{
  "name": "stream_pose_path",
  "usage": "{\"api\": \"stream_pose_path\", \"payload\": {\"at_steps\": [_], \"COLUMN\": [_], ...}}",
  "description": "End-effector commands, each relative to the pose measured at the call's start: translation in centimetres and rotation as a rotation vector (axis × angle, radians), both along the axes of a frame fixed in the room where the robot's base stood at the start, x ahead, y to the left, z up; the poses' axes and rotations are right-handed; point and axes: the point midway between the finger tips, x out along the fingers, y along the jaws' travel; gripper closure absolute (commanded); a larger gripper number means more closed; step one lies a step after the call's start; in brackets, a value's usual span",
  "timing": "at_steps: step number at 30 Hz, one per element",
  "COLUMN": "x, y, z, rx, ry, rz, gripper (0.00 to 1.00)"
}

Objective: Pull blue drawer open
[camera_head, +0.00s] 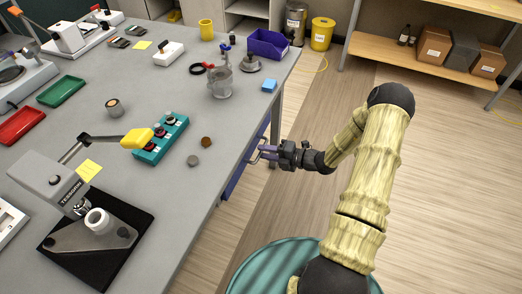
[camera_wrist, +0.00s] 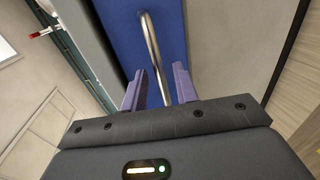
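The blue drawer (camera_head: 234,178) is set under the edge of the grey workbench, and its front faces my arm. In the wrist view its blue front (camera_wrist: 183,32) fills the upper middle, with a curved metal handle (camera_wrist: 153,50) standing out from it. My gripper (camera_head: 268,152) is at the drawer front beside the bench edge. In the wrist view the purple fingers of my gripper (camera_wrist: 158,88) are apart, one on each side of the handle bar. A gap shows between the bar and the right finger. The handle's near end is partly hidden by the gripper body.
The wooden floor right of the bench is open. A shelf (camera_head: 400,55) stands at the back right.

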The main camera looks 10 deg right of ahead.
Motion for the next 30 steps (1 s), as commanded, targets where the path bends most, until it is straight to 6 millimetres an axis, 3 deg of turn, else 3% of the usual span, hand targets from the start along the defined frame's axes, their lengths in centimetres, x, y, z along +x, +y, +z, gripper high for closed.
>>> {"api": "stream_pose_path", "payload": {"at_steps": [6,14,15,19,20,30], "x": [1.3,1.4,1.4,1.4,1.4,1.2], "y": [1.6,1.7,1.7,1.7,1.7,1.7], "z": [-0.4,-0.5,-0.5,-0.5,-0.5,-0.5], "rx": [0.001,0.0,0.0,0.0,0.0,0.0], "ry": [0.0,0.0,0.0,0.0,0.0,0.002], "rz": [-0.002,-0.003,-0.003,-0.002,-0.002,0.001], "gripper": [0.7,0.7,0.72,0.98,1.0,1.0]}}
